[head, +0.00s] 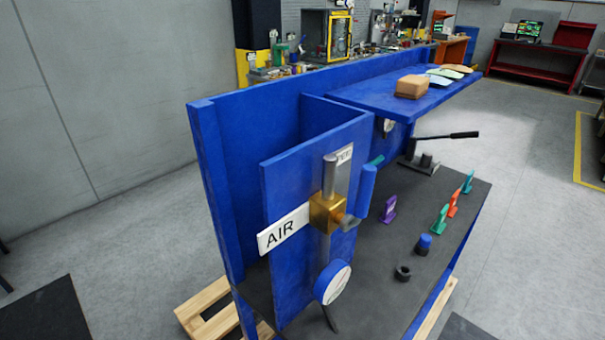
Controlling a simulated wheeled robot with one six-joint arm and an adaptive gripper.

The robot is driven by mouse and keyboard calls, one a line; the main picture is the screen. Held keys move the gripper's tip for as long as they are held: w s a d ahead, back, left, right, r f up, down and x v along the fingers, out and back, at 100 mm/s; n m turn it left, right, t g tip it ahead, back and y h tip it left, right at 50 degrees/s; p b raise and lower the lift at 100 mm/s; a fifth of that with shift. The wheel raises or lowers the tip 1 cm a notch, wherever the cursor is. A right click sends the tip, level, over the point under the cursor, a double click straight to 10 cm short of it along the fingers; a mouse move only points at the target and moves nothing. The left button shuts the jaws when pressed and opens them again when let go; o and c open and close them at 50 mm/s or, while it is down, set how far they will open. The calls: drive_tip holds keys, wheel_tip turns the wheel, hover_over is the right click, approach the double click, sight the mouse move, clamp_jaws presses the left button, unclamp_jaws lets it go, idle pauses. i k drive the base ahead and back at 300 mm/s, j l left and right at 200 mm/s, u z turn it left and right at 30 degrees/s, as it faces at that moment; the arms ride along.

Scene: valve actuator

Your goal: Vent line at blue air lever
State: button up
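A blue lever handle (366,188) stands roughly upright on the right side of a brass valve body (322,214). The valve sits on a grey vertical pipe (336,178) in front of a blue panel (290,190). A white plate reading AIR (283,231) is fixed to the panel left of the valve. A round white-faced gauge with a blue rim (333,283) is below the valve, seen at a steep angle. A second white plate (346,153) at the pipe's top is partly hidden. My gripper is not in view.
The dark bench top (400,255) holds a black ring (403,273), a blue-capped part (424,244), a purple tag (389,207), several other coloured tags and a black-handled lever (450,136). A blue shelf (370,95) carries a brown block (411,87).

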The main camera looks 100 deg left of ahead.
sight(369, 172)
drive_tip(key=u, duration=1.85)
